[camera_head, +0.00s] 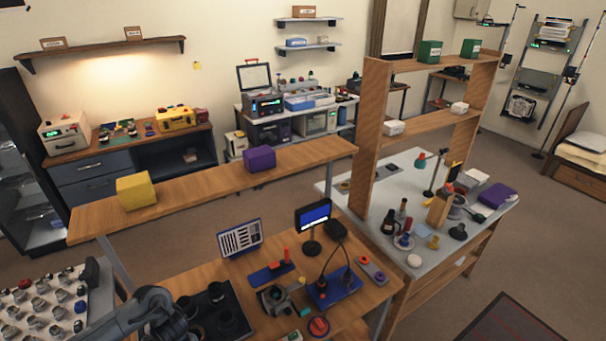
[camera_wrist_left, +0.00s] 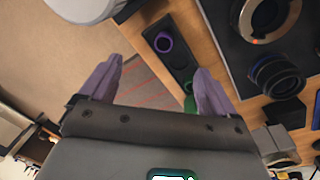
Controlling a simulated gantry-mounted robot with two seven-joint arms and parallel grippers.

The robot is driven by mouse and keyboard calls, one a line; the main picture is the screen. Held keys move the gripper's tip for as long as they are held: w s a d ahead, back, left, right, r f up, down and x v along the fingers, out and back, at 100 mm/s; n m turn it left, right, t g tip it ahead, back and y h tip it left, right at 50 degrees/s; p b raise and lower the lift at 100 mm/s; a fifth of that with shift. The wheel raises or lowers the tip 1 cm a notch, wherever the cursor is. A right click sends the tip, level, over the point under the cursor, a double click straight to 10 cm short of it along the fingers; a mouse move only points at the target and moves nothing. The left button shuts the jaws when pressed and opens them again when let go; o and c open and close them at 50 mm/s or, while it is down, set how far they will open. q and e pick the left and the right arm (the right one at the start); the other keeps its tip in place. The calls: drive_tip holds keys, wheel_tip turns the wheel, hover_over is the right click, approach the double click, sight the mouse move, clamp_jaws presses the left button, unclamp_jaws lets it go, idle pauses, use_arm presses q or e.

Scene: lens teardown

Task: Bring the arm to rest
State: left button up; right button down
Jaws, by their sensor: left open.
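My left arm (camera_head: 150,312) enters low at the left in the head view, over the near left part of the wooden bench. Its fingers are hard to make out there. In the left wrist view my left gripper (camera_wrist_left: 157,70) is open, with its two purple fingers spread apart and nothing between them. Below the gap I see floor, a reddish mat (camera_wrist_left: 150,88) and the bench edge. My right gripper is in neither view.
A dark tray (camera_head: 240,330) with black ring-shaped lens parts (camera_wrist_left: 277,75) lies beside the arm. A dark strip (camera_wrist_left: 172,62) with a purple ring is near the right finger. A shelf with a yellow box (camera_head: 136,190) crosses behind; a white parts board (camera_head: 100,300) is left.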

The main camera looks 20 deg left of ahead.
use_arm(q)
drive_tip(key=s+d+f+g+h, duration=0.1)
drive_tip(key=s+d+f, duration=0.25)
drive_tip(key=d, duration=0.35)
drive_tip(key=s+d+f+h, duration=0.1)
drive_tip(key=s+d+f, duration=0.2)
drive_tip(key=s+d, duration=0.25)
drive_tip(key=s+d+r+n+t+h, duration=0.1)
drive_tip(key=d+r+n+t+h, duration=0.15)
drive_tip(key=d, duration=1.65)
wheel_tip(320, 180, up, 6)
drive_tip(key=w+d+n+t, duration=0.1)
drive_tip(key=w+n+t, duration=0.2)
drive_tip(key=n+t, duration=0.15)
drive_tip(key=s+a+r+n+g+y, duration=0.1)
drive_tip(key=a+r+n+g+y, duration=0.1)
drive_tip(key=a+r+n+y, duration=0.65)
wheel_tip(320, 180, up, 15)
drive_tip(key=a+m+h+p, duration=0.1)
drive_tip(key=a+h+p, duration=0.1)
drive_tip(key=p, duration=1.1)
drive_tip(key=shift+t+h+p, duration=0.3)
drive_tip(key=shift+h+p, duration=0.1)
drive_tip(key=shift+h, duration=0.4)
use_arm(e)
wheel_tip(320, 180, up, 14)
use_arm(q)
drive_tip(key=shift+m, duration=0.25)
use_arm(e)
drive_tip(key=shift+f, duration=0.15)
